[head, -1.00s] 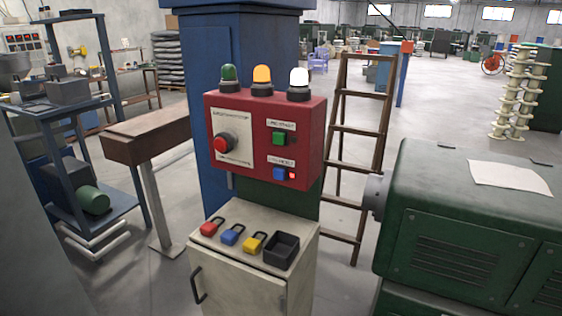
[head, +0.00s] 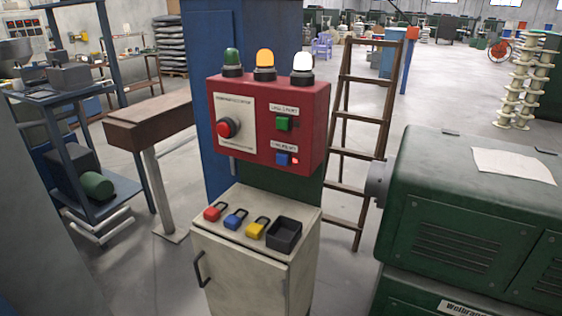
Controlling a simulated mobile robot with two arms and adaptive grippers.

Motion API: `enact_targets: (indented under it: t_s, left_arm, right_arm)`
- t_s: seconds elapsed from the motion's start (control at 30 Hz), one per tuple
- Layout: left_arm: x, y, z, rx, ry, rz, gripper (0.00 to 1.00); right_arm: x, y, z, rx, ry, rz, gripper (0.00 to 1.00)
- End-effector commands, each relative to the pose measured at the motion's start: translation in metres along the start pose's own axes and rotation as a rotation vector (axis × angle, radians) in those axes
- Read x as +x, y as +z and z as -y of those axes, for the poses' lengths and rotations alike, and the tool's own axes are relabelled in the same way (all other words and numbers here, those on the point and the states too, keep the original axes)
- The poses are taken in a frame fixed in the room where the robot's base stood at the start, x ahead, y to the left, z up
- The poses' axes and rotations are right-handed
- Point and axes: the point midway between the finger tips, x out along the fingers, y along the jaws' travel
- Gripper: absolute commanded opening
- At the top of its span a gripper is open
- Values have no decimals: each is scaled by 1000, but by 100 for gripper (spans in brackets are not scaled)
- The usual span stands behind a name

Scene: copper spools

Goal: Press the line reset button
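A red control box (head: 313,125) is mounted on a blue column above a cream cabinet in the head view. On its right side, a blue button (head: 283,159) sits under a small white label that appears to read line reset, with a small red light (head: 295,161) glowing beside it. A green button (head: 284,123) is above it under another label. A large red mushroom button (head: 228,127) sits on a pale plate at the left. On top are a green lamp, a lit amber lamp and a lit white lamp (head: 303,64). Neither gripper is in view.
The cream cabinet (head: 240,262) holds red, blue and yellow padlocks and a black bin (head: 284,235) on top. A wooden ladder (head: 345,140) stands behind, right of the box. A green machine (head: 470,220) fills the right. A brown beam (head: 150,125) on a post stands left.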

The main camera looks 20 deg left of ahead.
Motion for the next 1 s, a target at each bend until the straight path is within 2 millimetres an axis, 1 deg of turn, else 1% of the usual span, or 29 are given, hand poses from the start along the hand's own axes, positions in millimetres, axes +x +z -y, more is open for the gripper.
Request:
enact_targets:
  t_s: [0.03,0.07,0.1,0.17,0.2,1.0]
  left_arm:
    - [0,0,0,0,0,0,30]
    - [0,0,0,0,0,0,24]
    - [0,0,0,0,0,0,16]
    - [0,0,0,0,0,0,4]
    - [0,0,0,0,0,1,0]
    - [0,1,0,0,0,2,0]
  right_arm:
    - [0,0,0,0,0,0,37]
    - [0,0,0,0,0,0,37]
    - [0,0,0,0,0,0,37]
    - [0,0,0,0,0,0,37]
    - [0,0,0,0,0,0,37]
    - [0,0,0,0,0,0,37]
